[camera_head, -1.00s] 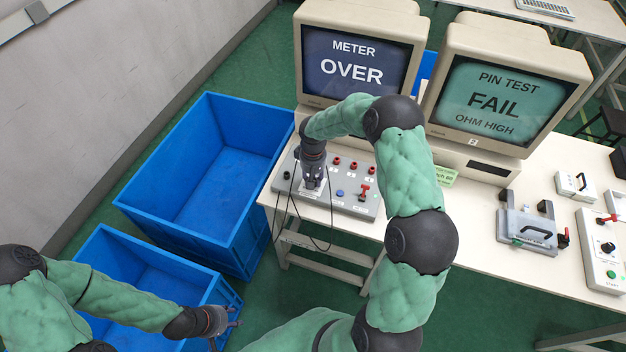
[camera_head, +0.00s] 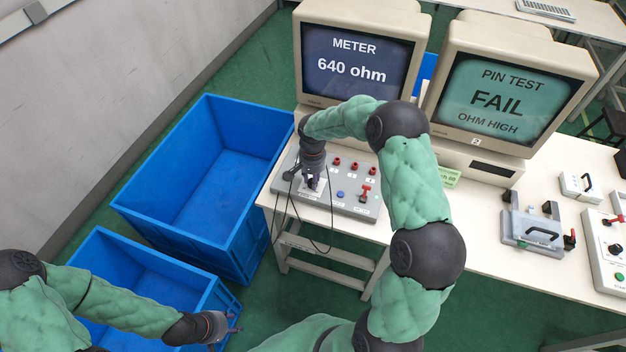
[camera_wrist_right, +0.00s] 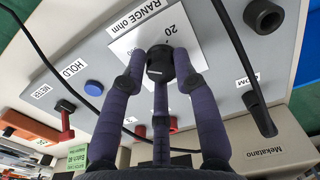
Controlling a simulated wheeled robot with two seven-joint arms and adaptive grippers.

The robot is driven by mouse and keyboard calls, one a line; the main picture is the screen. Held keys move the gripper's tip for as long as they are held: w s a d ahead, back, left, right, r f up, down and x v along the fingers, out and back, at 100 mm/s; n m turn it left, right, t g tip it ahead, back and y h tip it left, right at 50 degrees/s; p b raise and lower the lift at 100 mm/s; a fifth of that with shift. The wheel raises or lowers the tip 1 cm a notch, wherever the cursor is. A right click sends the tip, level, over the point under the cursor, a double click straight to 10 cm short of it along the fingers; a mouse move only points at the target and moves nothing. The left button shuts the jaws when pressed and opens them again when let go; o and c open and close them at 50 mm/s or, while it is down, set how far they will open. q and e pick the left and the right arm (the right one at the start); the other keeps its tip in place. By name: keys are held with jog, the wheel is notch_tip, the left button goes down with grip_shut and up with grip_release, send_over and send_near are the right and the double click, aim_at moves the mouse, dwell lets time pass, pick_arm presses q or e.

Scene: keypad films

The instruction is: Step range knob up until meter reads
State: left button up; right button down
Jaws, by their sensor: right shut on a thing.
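The meter screen (camera_head: 357,62) reads "640 ohm" in the head view. The grey meter panel (camera_head: 352,208) lies on the bench in front of it. My right gripper (camera_head: 312,184) reaches down over the panel's left part. In the right wrist view its fingers (camera_wrist_right: 160,72) are closed around the black range knob (camera_wrist_right: 159,63), on a white plate (camera_wrist_right: 128,42) marked "RANGE ohm" with a "20" visible. The fingers hide much of the plate's scale and the knob's pointer. My left gripper (camera_head: 222,326) hangs over the lower blue bin's edge, away from the panel; its finger gap is too small to judge.
A second monitor (camera_head: 503,98) reads "PIN TEST FAIL OHM HIGH". The panel also has a blue button (camera_head: 340,194), a red lever switch (camera_head: 365,192) and red sockets. Black cables hang beside the gripper. Two blue bins (camera_head: 190,230) stand left; a test fixture (camera_head: 533,232) sits right.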

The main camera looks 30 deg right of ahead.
aim_at(311, 182)
jog(key=shift+s+a+f+m, duration=0.25)
jog(key=shift+a+f+m, duration=0.05)
dwell(0.4)
jog(key=c, duration=1)
grip_release()
jog(key=shift+w+r, duration=0.1)
jog(key=shift+r, duration=0.05)
jog(key=shift+d+r, duration=0.1)
jog(key=shift+w+r, duration=0.1)
jog(key=shift+r, duration=0.15)
notch_tip(311, 182, up, 11)
jog(key=shift+r, duration=0.2)
jog(key=shift+f, duration=0.1)
